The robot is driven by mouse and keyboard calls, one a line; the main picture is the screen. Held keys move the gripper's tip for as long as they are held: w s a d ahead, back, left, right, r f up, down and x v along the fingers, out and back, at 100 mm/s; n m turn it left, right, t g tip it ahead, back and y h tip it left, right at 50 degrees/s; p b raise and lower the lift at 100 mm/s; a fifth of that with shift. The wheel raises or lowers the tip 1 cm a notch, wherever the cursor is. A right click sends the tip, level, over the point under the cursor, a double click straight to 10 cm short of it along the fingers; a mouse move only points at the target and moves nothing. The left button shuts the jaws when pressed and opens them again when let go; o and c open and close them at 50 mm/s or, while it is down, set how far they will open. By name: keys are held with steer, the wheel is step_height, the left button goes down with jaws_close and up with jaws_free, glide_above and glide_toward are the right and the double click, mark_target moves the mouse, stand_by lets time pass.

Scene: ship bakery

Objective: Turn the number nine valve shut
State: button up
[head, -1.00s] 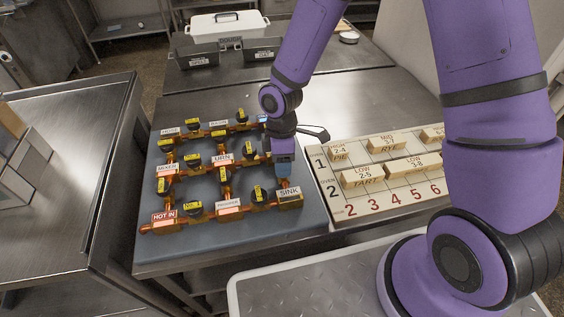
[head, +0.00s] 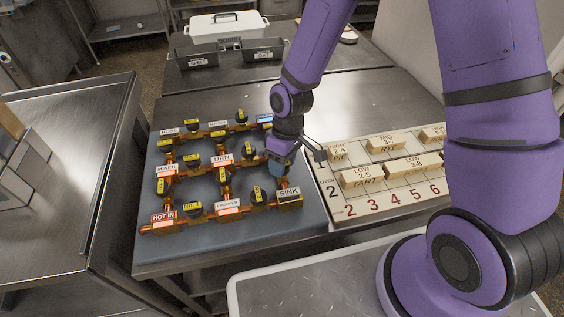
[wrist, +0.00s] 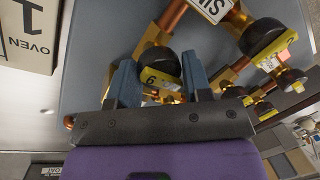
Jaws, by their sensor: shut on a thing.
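The pipe board (head: 215,258) with copper pipes and several black-knobbed valves lies on the steel table in the head view. My gripper (head: 280,172) points down at the board's right side, just above the SINK block (head: 289,196). In the wrist view, the number nine valve (wrist: 160,68) has a black knob and a yellow tag, its digit appearing upside down. It sits between the blue fingers of my gripper (wrist: 159,80), which is shut on it. In the head view my gripper hides this valve.
Neighbouring valves, such as one with a yellow tag (head: 258,195), stand close by. A wooden-block oven chart board (head: 385,205) lies right of the pipe board. Grey bins (head: 197,58) and a white container (head: 228,27) stand at the back. Bare steel lies behind the pipe board.

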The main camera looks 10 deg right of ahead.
steer(key=shift+w+d, duration=0.1)
steer(key=shift+w, duration=0.05)
steer(key=o, duration=0.9)
steer(key=shift+r, duration=0.1)
step_height(320, 180, up, 10)
steer(key=w+d, duration=0.1)
steer(key=shift+w+d+r, duration=0.2)
steer(key=shift+d, duration=0.1)
steer(key=s+d+r+m+t+h, duration=0.1)
steer(key=s+d+r+m+t, duration=0.15)
steer(key=d+r, duration=0.4)
steer(key=s+d+r+m+t+h, duration=0.1)
steer(key=s+d+r+m, duration=0.15)
steer(key=r, duration=0.75)
steer(key=s+d+r+m+t, duration=0.3)
steer(key=s+d+r, duration=0.5)
steer(key=s, duration=0.4)
steer(key=shift+s+r+m, duration=0.4)
steer(key=shift+r+m, duration=0.1)
steer(key=shift+r, duration=0.2)
